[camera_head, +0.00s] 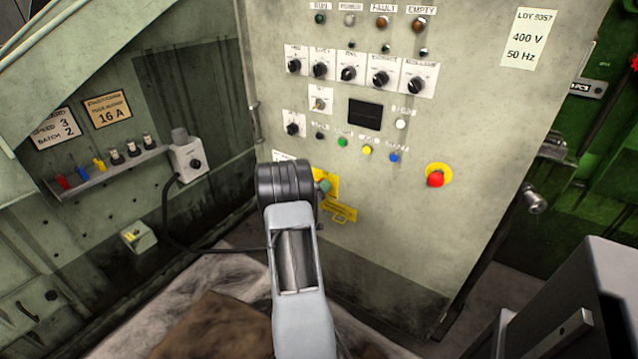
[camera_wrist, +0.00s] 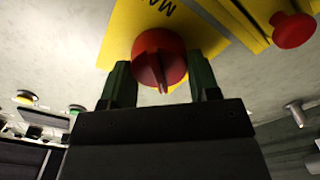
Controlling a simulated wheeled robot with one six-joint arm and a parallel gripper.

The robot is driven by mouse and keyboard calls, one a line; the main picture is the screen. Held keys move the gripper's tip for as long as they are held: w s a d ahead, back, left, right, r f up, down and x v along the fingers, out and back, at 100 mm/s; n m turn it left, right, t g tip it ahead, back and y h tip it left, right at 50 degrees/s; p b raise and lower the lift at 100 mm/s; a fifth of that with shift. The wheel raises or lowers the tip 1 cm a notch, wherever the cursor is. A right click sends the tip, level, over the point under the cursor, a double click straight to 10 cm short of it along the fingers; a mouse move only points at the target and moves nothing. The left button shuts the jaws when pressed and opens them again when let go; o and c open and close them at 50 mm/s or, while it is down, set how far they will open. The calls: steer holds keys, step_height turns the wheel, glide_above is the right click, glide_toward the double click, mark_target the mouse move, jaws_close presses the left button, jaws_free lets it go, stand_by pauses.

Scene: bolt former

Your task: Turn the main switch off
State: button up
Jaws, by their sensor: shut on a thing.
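The main switch is a red rotary knob (camera_wrist: 159,52) on a yellow plate (camera_wrist: 120,40) with dark lettering, partly cut off in the wrist view. My gripper (camera_wrist: 160,72) has its two green fingers on either side of the knob and is shut on it. The knob's ridge points roughly straight down in the wrist picture, toward the gripper body. In the head view, part of the yellow plate (camera_head: 331,178) shows beside my wrist, and the knob itself is hidden. One greenish finger of my gripper (camera_head: 324,186) shows against the plate.
The grey control panel (camera_head: 480,130) carries several black selector knobs, lamps and coloured buttons above the switch. A red emergency button (camera_head: 435,179) on a yellow disc is to the right. A yellow hasp (camera_head: 340,212) sits just below the plate. A grey socket box (camera_head: 188,160) with a cable is at left.

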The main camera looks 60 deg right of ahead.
steer(key=n+p, duration=0.3)
steer(key=n, duration=0.2)
steer(key=shift+f+n+p, duration=0.15)
steer(key=shift+n+p, duration=0.95)
steer(key=shift+n, duration=1.2)
steer(key=o, duration=0.9)
steer(key=a+p, duration=0.1)
steer(key=a, duration=1.2)
steer(key=shift+w+a, duration=0.1)
steer(key=shift+a, duration=0.3)
